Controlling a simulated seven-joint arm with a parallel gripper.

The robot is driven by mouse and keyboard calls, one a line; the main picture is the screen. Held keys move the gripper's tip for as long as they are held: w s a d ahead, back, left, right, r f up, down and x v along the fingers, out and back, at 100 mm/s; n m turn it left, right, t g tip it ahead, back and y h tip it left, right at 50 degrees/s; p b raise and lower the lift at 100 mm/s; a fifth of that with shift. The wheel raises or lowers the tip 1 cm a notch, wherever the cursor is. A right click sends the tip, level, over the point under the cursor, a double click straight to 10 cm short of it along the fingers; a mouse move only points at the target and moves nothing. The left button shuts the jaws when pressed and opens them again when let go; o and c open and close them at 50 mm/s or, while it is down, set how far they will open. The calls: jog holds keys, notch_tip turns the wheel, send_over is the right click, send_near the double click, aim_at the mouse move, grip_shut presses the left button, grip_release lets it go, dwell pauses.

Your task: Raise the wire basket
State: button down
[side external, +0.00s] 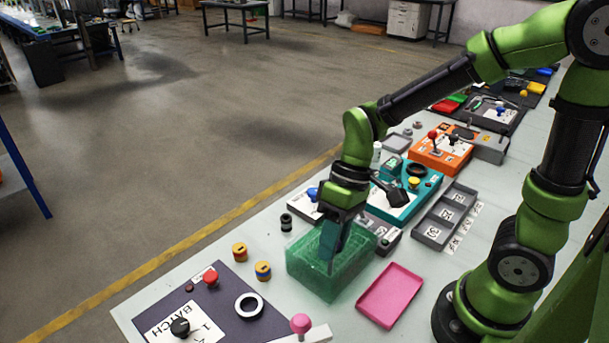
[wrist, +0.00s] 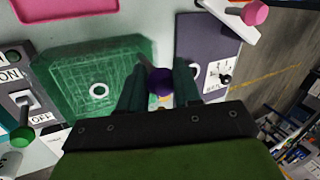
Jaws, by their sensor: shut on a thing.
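The green wire basket (side external: 315,279) stands in the front middle of the bench in the side view. It appears to rest on the bench top, but its underside is hard to see. In the wrist view the basket (wrist: 75,62) lies left of centre, with a white ring (wrist: 98,91) showing inside its outline. My gripper (side external: 331,250) points down into the basket area. In the wrist view my gripper's fingers (wrist: 159,88) are closed on a purple knob (wrist: 160,82) at the basket's right edge. How the knob joins the basket is hidden.
A pink tray (side external: 390,295) lies right of the basket. A dark batch board (side external: 235,285) with a red knob and white ring lies front left. Yellow-banded cylinders (side external: 263,271) stand left of the basket. Switch boxes (side external: 400,200) and a grey tray (side external: 445,215) crowd behind.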

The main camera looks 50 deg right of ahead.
notch_tip(320, 180, up, 5)
jog(key=shift+f, duration=0.1)
jog(key=c, duration=0.8)
grip_release()
jog(key=shift+f, duration=0.1)
jog(key=v, duration=1.7)
jog(key=shift+s, duration=0.1)
jog(key=s+f+m+t+h, duration=0.1)
jog(key=f+m+t, duration=0.1)
jog(key=s+d+f+m+t, duration=0.1)
jog(key=f+m+t, duration=0.1)
jog(key=f+t, duration=0.1)
jog(key=s+f+m+t+h, duration=0.1)
jog(key=f+t, duration=0.2)
jog(key=shift+s+d+f+m+h, duration=0.2)
jog(key=shift+d+m+h, duration=0.1)
jog(key=shift+d+m, duration=0.1)
